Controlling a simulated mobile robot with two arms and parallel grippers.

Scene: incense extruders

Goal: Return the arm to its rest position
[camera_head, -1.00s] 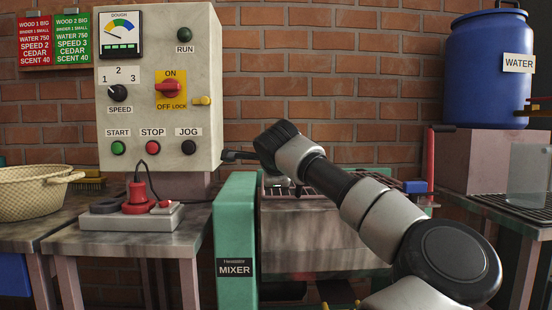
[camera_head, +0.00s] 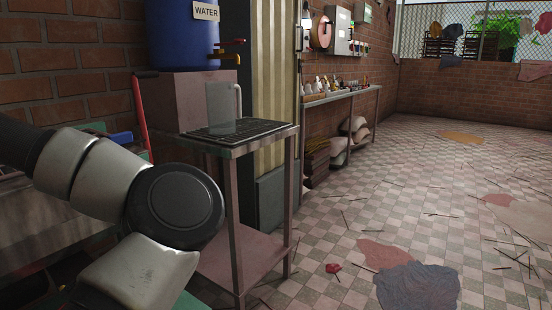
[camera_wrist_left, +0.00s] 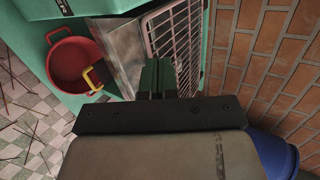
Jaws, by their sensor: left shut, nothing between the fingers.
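My left gripper (camera_wrist_left: 155,84) shows in the left wrist view, with its dark fingers together and nothing between them. It is beside the pinkish wire grille (camera_wrist_left: 176,45) of the green mixer (camera_wrist_left: 45,35). A brick wall is to the right of it in that view. In the head view my grey and black arm crosses the left side, in front of the mixer's metal trough (camera_head: 35,225). The gripper end is outside that view. My right gripper is in neither view.
A blue water barrel (camera_head: 180,40) stands on a block behind a small metal table (camera_head: 262,140) with a clear panel. A workbench (camera_head: 345,92) lines the wall. Checkered floor at right is largely open, with scattered sticks.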

